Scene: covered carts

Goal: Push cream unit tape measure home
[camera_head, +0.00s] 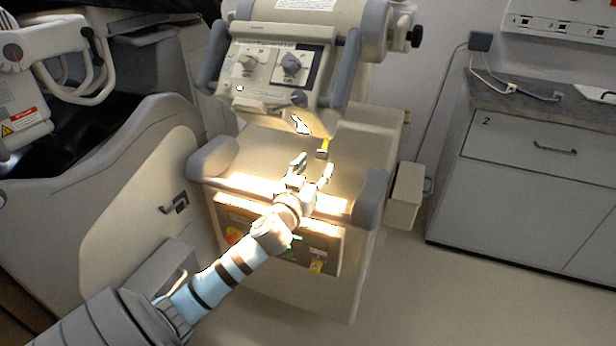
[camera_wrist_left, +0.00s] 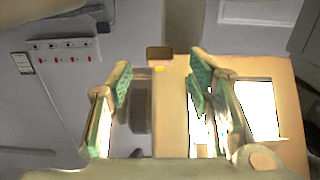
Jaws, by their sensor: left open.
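The cream unit (camera_head: 345,75) stands at the centre of the head view, with knobs on its front panel. A short yellow tape (camera_head: 326,143) sticks out below that panel and has a dark end piece (camera_head: 321,154). In the left wrist view a brown block (camera_wrist_left: 159,53) with a yellow patch, likely the same end piece, shows beyond the fingers. My left gripper (camera_head: 313,166) is open and empty, its fingertips just short of the end piece. In the left wrist view the two green-padded fingers (camera_wrist_left: 161,78) stand to either side of and below the block. My right gripper is not in view.
The cream cart (camera_head: 365,270) has a grey bumper (camera_head: 370,197) at each front corner, flanking my left arm. A grey cabinet (camera_head: 535,165) stands to the right, with open floor (camera_head: 450,290) before it. A large cream machine (camera_head: 120,200) stands close at left.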

